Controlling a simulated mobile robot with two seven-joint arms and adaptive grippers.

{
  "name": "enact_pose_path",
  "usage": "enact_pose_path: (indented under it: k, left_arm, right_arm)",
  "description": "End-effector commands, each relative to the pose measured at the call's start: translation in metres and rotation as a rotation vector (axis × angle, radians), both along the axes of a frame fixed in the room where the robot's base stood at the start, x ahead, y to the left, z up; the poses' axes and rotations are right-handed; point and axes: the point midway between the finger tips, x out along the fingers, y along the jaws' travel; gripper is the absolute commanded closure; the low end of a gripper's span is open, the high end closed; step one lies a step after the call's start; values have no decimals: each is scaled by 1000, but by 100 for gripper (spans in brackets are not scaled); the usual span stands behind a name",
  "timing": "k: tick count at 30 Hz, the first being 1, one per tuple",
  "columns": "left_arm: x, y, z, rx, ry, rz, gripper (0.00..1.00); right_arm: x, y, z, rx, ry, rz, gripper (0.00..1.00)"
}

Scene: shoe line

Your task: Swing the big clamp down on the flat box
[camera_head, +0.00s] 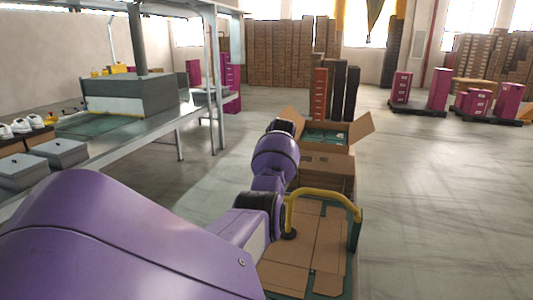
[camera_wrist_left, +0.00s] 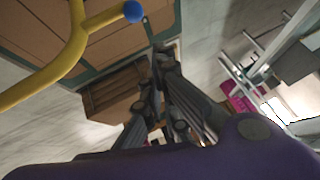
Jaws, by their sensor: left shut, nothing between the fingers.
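The flat box (camera_head: 318,240) is a brown cardboard sheet with fold lines, lying on a dark green bed. The big clamp (camera_head: 322,193) is a yellow bent bar on a green post at the box's right side. It arches over the far part of the box; a dark round pad shows at its left end. I cannot tell whether the pad presses on the cardboard. In the left wrist view the yellow bar (camera_wrist_left: 45,75) and its blue knob (camera_wrist_left: 133,12) are at upper left. My left gripper (camera_wrist_left: 163,48) is shut and empty, apart from the bar.
An open carton (camera_head: 325,135) stands beyond the flat box. A metal workbench (camera_head: 150,125) with grey boxes is on the left. Purple boxes (camera_head: 438,90) stand on pallets at back right. The floor to the right is clear.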

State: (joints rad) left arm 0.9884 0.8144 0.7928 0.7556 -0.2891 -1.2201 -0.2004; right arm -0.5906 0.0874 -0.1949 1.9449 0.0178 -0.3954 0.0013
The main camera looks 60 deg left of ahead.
Motion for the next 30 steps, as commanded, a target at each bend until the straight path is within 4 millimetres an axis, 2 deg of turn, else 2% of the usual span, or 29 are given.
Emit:
enact_pose_path:
  k: [1, 3, 9, 30]
  left_arm:
    - [-3, -4, 15, 3, -10, 0, 100]
    - [-8, -9, 23, 2, -8, 0, 100]
    - [-14, -17, 33, 1, 0, 0, 100]
    - [-15, -17, 35, 4, -3, 3, 100]
  right_arm:
    - [1, -1, 5, -3, -4, 2, 60]
    - [-3, -4, 5, -7, 4, 3, 60]
    - [-14, -5, -1, -10, 29, 3, 60]
    - [-4, -1, 6, -2, 4, 1, 60]
